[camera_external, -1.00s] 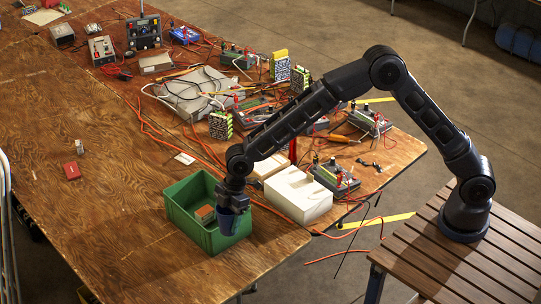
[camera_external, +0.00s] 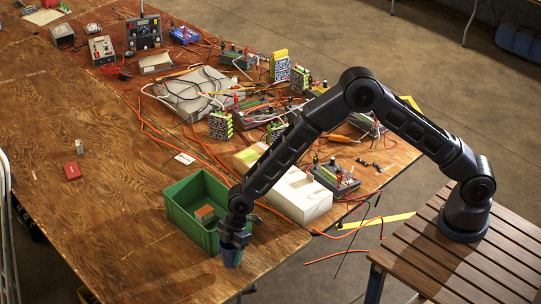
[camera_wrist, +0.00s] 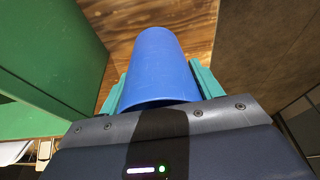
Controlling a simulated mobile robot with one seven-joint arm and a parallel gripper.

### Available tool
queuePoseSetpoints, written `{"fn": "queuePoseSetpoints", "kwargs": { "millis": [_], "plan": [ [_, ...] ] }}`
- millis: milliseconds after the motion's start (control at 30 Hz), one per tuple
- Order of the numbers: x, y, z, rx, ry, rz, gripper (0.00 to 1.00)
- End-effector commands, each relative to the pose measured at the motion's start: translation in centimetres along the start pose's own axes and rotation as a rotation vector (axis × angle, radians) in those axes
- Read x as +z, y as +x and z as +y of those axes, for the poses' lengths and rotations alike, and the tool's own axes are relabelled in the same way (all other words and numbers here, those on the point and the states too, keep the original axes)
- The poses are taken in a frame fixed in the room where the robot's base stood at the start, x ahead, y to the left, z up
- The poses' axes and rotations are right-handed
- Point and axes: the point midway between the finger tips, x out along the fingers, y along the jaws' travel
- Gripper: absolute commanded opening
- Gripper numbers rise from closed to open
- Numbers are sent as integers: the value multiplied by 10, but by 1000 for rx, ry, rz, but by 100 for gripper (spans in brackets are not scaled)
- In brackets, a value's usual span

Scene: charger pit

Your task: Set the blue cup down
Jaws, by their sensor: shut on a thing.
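The blue cup (camera_external: 231,257) is at the front right corner of the green bin, near the table's edge. My gripper (camera_external: 235,240) points down and is shut on it. In the wrist view the blue cup (camera_wrist: 158,68) lies between the two teal fingers of my gripper (camera_wrist: 160,88), outside the green bin wall. I cannot tell whether the cup's underside touches the table.
The green bin (camera_external: 178,222) stands just left of the cup and holds a brown block (camera_external: 205,213). A white block (camera_external: 300,198) lies to the right. Cables and instruments crowd the back. The wooden table (camera_external: 110,220) is mostly clear at left.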

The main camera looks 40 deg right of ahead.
Motion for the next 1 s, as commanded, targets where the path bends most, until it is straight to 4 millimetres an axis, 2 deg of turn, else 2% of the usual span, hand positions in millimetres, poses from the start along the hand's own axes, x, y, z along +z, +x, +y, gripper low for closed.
{"fn": "queuePoseSetpoints", "kwargs": {
  "millis": [200, 600, 633, 733, 1000],
  "plan": [
    [9, 28, 0, -1, 1, -1, 42],
    [10, 32, 0, -1, 0, -1, 42],
    [10, 32, 0, -1, 0, -1, 66],
    [10, 32, 0, 0, 0, -1, 86],
    [10, 32, 0, -1, 0, -1, 86]
  ]
}}
